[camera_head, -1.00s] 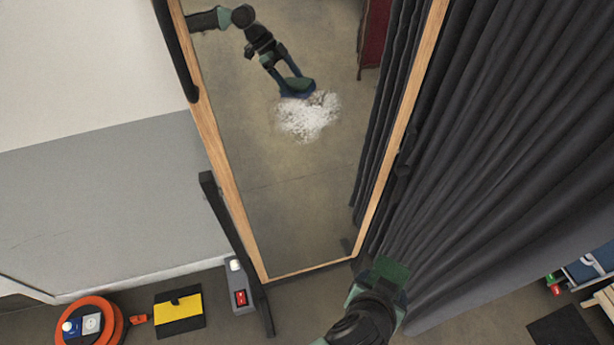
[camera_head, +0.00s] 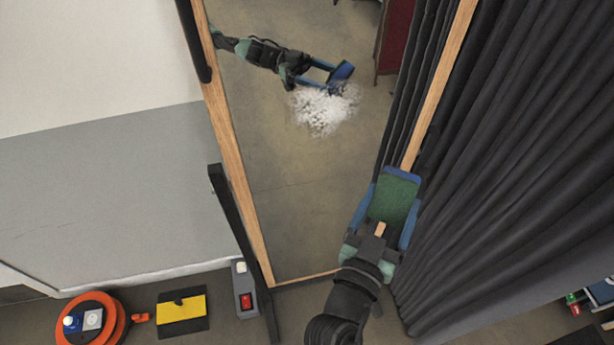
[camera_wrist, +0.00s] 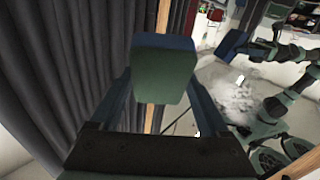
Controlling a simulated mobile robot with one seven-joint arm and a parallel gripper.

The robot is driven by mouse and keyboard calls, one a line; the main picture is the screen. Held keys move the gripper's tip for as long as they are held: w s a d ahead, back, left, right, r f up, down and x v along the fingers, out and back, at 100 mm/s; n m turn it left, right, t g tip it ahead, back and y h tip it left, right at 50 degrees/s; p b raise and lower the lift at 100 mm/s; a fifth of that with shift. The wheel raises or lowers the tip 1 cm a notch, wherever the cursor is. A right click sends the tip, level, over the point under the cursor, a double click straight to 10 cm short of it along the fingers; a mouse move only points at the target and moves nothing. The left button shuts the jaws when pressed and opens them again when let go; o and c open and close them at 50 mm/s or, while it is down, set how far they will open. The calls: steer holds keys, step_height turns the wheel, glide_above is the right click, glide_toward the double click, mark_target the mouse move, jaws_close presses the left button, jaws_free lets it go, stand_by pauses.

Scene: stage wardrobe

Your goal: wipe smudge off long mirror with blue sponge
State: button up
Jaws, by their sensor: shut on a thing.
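The long mirror (camera_head: 290,190) stands in a wooden frame and leans in the middle of the head view. A white smudge (camera_head: 325,108) is on its upper part; it also shows in the wrist view (camera_wrist: 232,100). My gripper (camera_head: 392,210) is in front of the mirror's lower right side. It is shut on the sponge (camera_head: 396,198), which has a green face and a blue side. In the wrist view the sponge (camera_wrist: 163,75) sits between both fingers. The sponge appears apart from the smudge. My arm's reflection shows beside the smudge.
Dark curtains (camera_head: 500,170) hang close along the mirror's right side. A black stand leg (camera_head: 243,250) is at its left. On the floor at lower left are an orange cable reel (camera_head: 112,318), a yellow and black item (camera_head: 181,310) and a grey box with a red switch (camera_head: 245,295).

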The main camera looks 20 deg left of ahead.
mark_target(327, 118)
steer(key=shift+w+a+r+n+t+y, duration=0.1)
steer(key=shift+a+r+n+t+y, duration=0.1)
steer(key=shift+a+y, duration=0.15)
steer(key=shift+w+a+r+n+t+y, duration=0.1)
steer(key=shift+a+n+t+y, duration=0.15)
steer(key=shift+a, duration=0.2)
steer(key=s+a+r+n+y+b, duration=0.25)
steer(key=a+n+y, duration=0.55)
steer(key=a+y, duration=0.55)
steer(key=shift+g, duration=0.35)
steer(key=shift+w+a+b, duration=0.4)
steer(key=shift+w+b, duration=0.3)
steer(key=shift+w, duration=0.2)
steer(key=shift+w+a+b, duration=0.45)
steer(key=shift+w+b, duration=0.3)
steer(key=shift+w, duration=0.2)
steer(key=shift+w+a+b, duration=0.4)
steer(key=shift+w+b, duration=0.3)
steer(key=shift+w, duration=0.2)
steer(key=shift+w+a+b, duration=0.35)
steer(key=shift+w+a, duration=0.1)
steer(key=shift+w, duration=0.3)
steer(key=shift+r, duration=0.1)
